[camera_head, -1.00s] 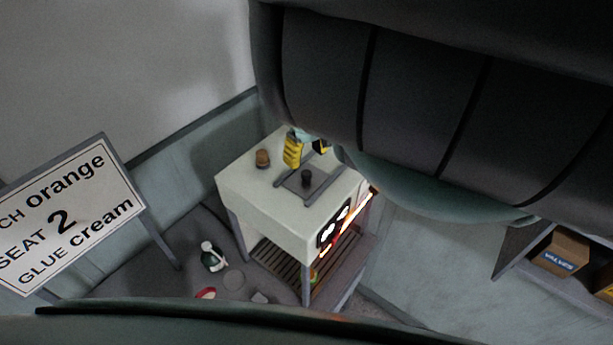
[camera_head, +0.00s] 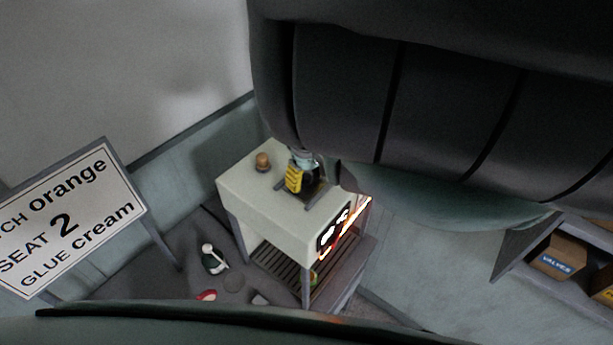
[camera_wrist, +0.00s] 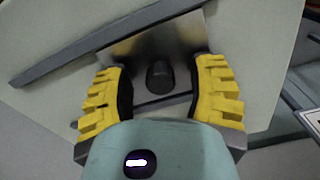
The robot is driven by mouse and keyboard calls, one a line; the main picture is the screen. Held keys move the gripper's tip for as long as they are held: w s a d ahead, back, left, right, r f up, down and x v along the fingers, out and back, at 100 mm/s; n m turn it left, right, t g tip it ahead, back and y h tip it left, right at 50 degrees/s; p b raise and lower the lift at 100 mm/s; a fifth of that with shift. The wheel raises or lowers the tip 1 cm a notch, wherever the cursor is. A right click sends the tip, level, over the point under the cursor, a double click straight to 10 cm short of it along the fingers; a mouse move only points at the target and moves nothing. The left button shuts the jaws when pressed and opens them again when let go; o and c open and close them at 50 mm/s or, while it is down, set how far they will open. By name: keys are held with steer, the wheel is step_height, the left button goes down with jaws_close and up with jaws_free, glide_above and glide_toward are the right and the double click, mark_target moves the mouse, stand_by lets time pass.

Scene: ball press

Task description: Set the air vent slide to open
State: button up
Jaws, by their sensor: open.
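The air vent slide is a metal plate (camera_wrist: 185,45) with a dark round knob (camera_wrist: 160,77), set between two grey rails on top of a cream cabinet (camera_head: 245,192). In the wrist view my gripper (camera_wrist: 161,88) is open, its yellow fingers on either side of the knob with gaps between. I cannot tell how far its tips reach down. In the head view my gripper (camera_head: 294,180) is over the plate (camera_head: 316,190) and hides the knob.
A brown knob (camera_head: 262,161) stands on the cabinet's back left. A sign (camera_head: 70,222) stands at left. A bottle (camera_head: 213,259) and small items lie on the floor. A shelf with boxes (camera_head: 560,257) is at right. The cabinet's front has a bright, glowing panel (camera_head: 335,232).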

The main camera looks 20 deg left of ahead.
jaws_close()
stand_by(0.5)
